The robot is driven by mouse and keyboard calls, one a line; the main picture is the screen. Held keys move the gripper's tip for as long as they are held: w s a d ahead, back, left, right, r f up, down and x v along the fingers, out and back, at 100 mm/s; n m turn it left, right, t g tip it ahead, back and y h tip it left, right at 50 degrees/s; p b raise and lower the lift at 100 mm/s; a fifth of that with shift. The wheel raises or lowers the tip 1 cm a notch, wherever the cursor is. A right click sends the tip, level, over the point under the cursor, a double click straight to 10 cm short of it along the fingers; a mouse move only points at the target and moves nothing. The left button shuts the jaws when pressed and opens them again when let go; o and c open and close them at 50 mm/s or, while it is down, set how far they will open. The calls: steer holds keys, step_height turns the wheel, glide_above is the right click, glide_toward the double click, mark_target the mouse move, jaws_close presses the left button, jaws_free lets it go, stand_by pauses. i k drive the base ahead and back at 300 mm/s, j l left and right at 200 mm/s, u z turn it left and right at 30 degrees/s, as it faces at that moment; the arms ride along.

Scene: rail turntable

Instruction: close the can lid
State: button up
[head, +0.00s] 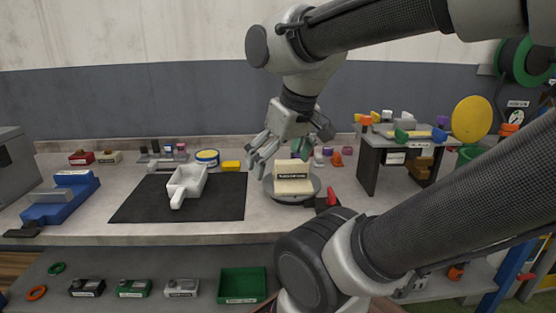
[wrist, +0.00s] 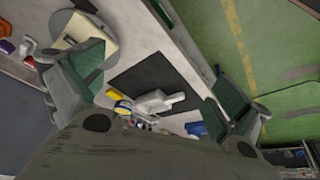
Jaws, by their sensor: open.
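A round yellow lid (head: 472,119) stands raised, nearly upright, at the right of the head view. Below it, part of a green can (head: 467,153) shows behind the small raised stand; my arm and the stand hide much of it. My gripper (head: 272,150) is open and empty above the middle of the bench, well left of the lid, over the turntable area. Its two green-padded fingers are spread apart in the wrist view (wrist: 158,85). The lid cannot be made out in the wrist view.
A turntable (head: 283,193) with a cream block is just below my gripper. A raised stand (head: 368,172) with small coloured parts lies between gripper and lid. A white scoop-like tray (head: 188,181) sits on a black mat (head: 225,203). A blue vise-like tool (head: 62,203) is far left.

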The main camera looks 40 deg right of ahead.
mark_target(471, 119)
steer(key=z, duration=2.3)
